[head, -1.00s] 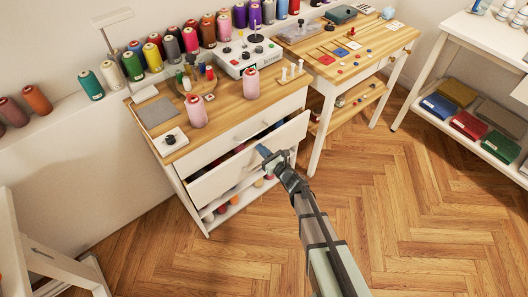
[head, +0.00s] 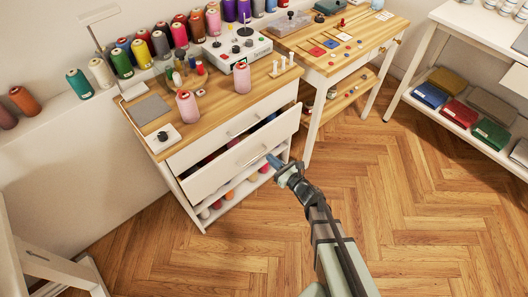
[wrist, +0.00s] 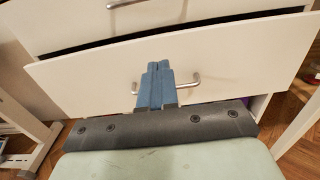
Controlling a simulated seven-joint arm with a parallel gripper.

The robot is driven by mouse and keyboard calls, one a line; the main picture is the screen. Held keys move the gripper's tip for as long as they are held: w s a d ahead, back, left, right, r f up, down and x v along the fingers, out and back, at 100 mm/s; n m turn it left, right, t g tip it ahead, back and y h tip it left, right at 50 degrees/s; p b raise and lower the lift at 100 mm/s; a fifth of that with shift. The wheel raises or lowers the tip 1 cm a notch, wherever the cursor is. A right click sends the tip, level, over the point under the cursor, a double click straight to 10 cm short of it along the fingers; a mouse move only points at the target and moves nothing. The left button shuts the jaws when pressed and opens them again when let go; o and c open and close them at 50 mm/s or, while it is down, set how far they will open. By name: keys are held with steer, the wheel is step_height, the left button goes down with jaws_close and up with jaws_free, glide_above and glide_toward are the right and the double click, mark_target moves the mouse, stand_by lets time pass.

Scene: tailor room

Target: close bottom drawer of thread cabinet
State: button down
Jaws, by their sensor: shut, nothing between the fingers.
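The white thread cabinet (head: 188,151) with a wooden top stands left of centre in the head view. Its bottom drawer (head: 230,165) is pulled partly out, with thread showing inside. The drawer front (wrist: 230,70) fills much of the wrist view, with a dark gap above it and a metal bar handle (wrist: 196,78) on it. My gripper (head: 270,158) is shut and empty, its blue fingertips (wrist: 158,68) pointing at the drawer front in front of the handle. I cannot tell whether they touch it. The upper drawer (head: 230,125) looks shut.
An open shelf with thread spools (head: 228,195) lies under the drawer. Pink spools (head: 187,106) and a control box (head: 237,48) stand on the cabinet top. A wooden table (head: 345,45) stands to the right. The herringbone floor (head: 420,220) in front is clear.

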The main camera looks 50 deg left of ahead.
steer(key=w+d+r+m+t, duration=0.1)
steer(key=w+d+t, duration=0.1)
steer(key=w+d, duration=0.5)
steer(key=n+g, duration=0.2)
steer(key=n, duration=1.7)
glide_toward(276, 123)
steer(key=a, duration=0.7)
